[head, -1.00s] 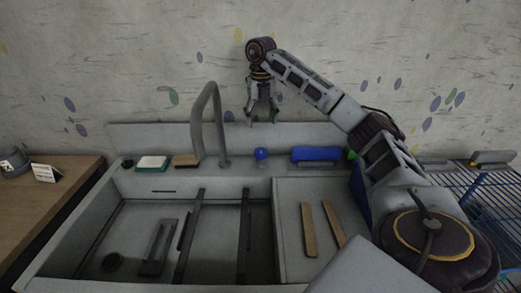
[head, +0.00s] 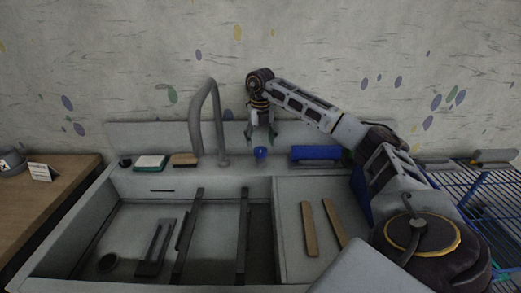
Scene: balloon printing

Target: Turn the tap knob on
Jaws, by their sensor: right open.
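The blue tap knob (head: 261,153) stands on the sink's back ledge, just right of the grey curved tap (head: 219,125). My right gripper (head: 260,136) hangs pointing down right above the knob, its fingers apart and empty. A small gap seems to show between the fingertips and the knob, but contact cannot be told for sure. No water is visible under the tap. My left gripper is out of view.
The sink basin (head: 125,215) holds dark bars and a dark slotted piece. A blue box (head: 316,154) stands right of the knob. Two wooden strips lie on the drainboard (head: 289,240).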

